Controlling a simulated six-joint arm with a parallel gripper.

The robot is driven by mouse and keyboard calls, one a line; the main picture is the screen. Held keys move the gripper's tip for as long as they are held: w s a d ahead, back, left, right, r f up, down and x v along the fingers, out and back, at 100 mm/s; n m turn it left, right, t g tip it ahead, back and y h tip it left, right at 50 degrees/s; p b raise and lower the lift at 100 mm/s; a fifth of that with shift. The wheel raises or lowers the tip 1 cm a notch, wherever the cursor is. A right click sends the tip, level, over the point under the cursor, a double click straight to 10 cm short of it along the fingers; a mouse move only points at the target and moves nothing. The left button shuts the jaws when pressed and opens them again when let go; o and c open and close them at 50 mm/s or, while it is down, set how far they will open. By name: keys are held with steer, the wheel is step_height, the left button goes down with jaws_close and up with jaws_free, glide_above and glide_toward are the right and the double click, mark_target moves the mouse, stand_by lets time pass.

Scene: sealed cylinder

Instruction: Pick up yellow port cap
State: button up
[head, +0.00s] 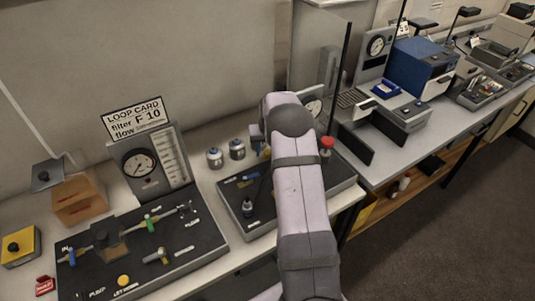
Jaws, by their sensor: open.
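A small round yellow piece (123,281) sits flat on the dark left panel (190,258), beside a label that seems to read LET-DOWN. It looks like a cap, but I cannot tell for sure that it is the port cap. A small yellowish patch (267,152) shows just left of my arm's upper bend, too small to make out. My arm rises from the bottom middle over the bench, and its far end drops behind the bend. My gripper's fingers are hidden behind the arm, well to the right of the yellow round piece.
The left panel bears a gauge stand (139,165) and valves with blue and green handles. Two small jars (215,158) stand behind the second panel (235,211). A yellow box with a black knob (20,246) stands far left. A second bench with a blue machine (418,65) lies right.

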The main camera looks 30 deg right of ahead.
steer(key=shift+c, duration=0.3)
jaws_close()
steer(key=shift+r, duration=0.1)
step_height(320, 180, up, 10)
steer(key=b, duration=0.3)
